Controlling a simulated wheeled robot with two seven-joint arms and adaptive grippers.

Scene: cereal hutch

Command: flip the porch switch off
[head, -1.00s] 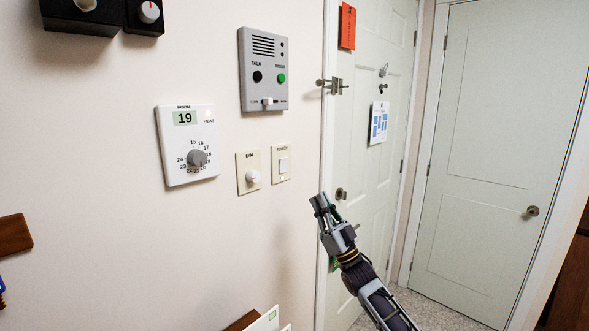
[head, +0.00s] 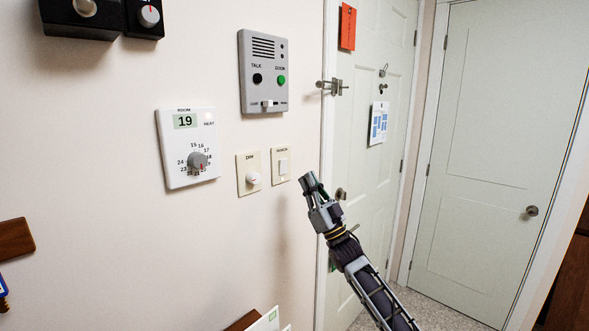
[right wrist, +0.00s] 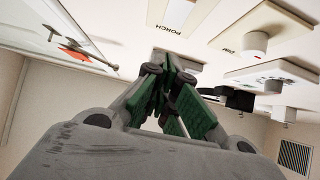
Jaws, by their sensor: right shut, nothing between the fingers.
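The porch switch (head: 282,166) is a white rocker on a small cream plate on the wall, right of the dimmer plate. My right gripper (head: 308,178) is shut and empty, just right of and slightly below the switch in the head view, apart from the plate there. Its green-padded fingertips (right wrist: 170,75) meet in the right wrist view and hide part of what lies behind. My left gripper is not in view.
The dimmer knob (head: 253,178) is left of the switch. The thermostat (head: 172,150) is farther left, and the grey intercom (head: 263,95) is above. A door (head: 400,70) with a latch (head: 333,86) and handle stands to the right. The wall below the switch is bare.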

